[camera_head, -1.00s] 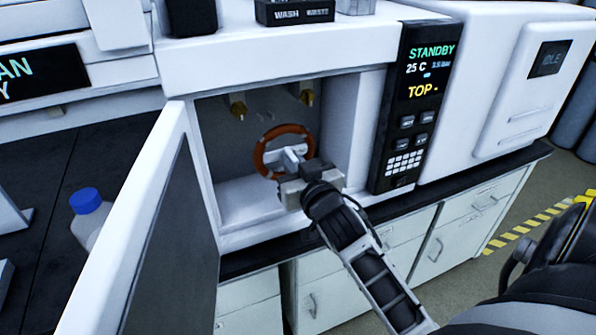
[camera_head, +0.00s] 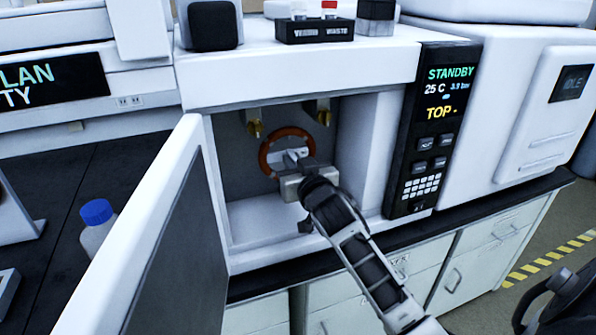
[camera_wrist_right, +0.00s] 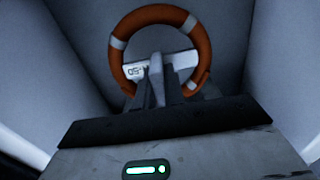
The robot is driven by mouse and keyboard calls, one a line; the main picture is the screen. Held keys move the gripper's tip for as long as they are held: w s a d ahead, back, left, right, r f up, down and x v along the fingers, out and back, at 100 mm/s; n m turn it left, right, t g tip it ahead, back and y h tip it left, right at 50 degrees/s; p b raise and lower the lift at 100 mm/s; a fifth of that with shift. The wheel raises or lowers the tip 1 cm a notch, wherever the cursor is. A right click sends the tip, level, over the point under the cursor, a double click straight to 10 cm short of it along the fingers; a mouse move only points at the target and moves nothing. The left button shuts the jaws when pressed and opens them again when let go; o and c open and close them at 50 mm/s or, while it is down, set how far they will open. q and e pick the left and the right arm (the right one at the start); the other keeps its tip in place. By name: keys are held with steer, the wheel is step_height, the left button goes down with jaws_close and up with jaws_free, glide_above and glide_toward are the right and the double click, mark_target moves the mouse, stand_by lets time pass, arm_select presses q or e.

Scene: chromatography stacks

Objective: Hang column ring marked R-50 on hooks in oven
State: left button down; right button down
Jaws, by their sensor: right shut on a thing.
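The column ring (camera_head: 267,157) is orange-brown with pale bands and a white label bar across it; the right wrist view shows the ring (camera_wrist_right: 120,62) with part of the marking, "-50", on its label (camera_wrist_right: 136,70). My right gripper (camera_head: 293,160) is shut on the ring's label bar and holds the ring upright inside the open oven (camera_head: 265,215). The gripper's fingers (camera_wrist_right: 157,80) cover the middle of the label. My left gripper is out of view.
The oven door (camera_head: 165,240) stands open on the left. A control panel (camera_head: 434,130) reading STANDBY and 25 C borders the oven's right side. A blue-capped bottle (camera_head: 97,222) stands on the dark bench outside the door. The oven floor is clear.

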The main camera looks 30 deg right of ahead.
mark_target(287, 152)
steer(key=shift+b+x, duration=0.35)
steer(key=shift+x, duration=1.4)
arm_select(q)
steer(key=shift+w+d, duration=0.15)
arm_select(e)
steer(key=shift+x, duration=0.8)
steer(key=shift+r, duration=0.15)
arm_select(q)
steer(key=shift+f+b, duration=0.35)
arm_select(e)
steer(key=shift+f, duration=0.8)
steer(key=c, duration=1.4)
jaws_free()
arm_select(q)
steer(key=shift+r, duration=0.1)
arm_select(e)
steer(key=shift+s, duration=0.1)
